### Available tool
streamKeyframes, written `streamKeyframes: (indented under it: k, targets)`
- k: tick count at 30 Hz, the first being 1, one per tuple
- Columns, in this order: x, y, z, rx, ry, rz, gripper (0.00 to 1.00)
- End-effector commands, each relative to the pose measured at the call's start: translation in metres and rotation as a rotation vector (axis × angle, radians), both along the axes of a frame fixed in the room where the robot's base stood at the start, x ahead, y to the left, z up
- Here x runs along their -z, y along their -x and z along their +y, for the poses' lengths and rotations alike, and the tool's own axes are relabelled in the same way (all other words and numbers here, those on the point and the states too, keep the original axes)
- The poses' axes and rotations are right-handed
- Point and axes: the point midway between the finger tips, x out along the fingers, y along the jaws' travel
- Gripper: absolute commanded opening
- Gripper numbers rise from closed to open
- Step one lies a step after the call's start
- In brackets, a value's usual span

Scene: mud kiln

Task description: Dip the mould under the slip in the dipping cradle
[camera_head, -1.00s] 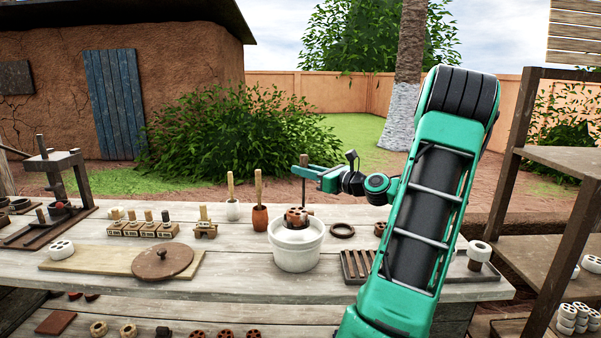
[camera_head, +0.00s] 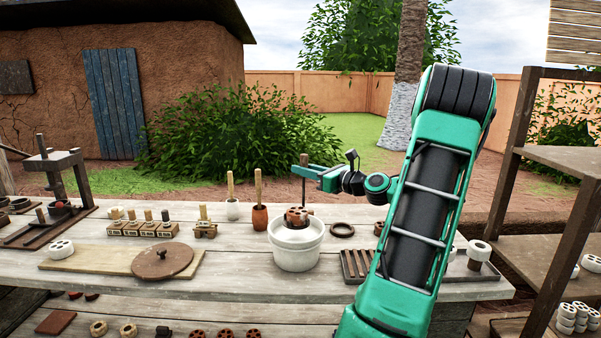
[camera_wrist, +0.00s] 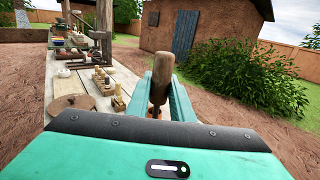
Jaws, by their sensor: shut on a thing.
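My gripper (camera_head: 310,172) is shut on the upright handle of the dipping cradle (camera_head: 304,190). The cradle's brown wooden handle stands between the teal fingers in the wrist view (camera_wrist: 162,82). Below, the reddish-brown mould (camera_head: 297,216) with holes hangs upright on the cradle at the mouth of a white bucket (camera_head: 297,252). The mould's top stands above the rim and shows bare brown. Its lower edge meets the pale inside of the bucket, and I cannot tell whether it touches the slip.
The bucket stands on a plank table (camera_head: 225,270). A dark ring (camera_head: 342,230) and a slatted rack (camera_head: 357,266) lie to its right. A clay pot with a wooden-handled tool (camera_head: 260,216) stands to its left. A round brown lid (camera_head: 162,261) lies on a board farther left.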

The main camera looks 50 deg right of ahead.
Motion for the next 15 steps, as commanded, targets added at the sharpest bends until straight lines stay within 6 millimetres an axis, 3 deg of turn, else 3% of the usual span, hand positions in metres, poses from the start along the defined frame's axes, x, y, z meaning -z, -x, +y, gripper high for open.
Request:
streamKeyframes:
  k: [15]
  targets:
    - [0.014,0.000,0.000,0.000,-0.001,-0.002,0.00]
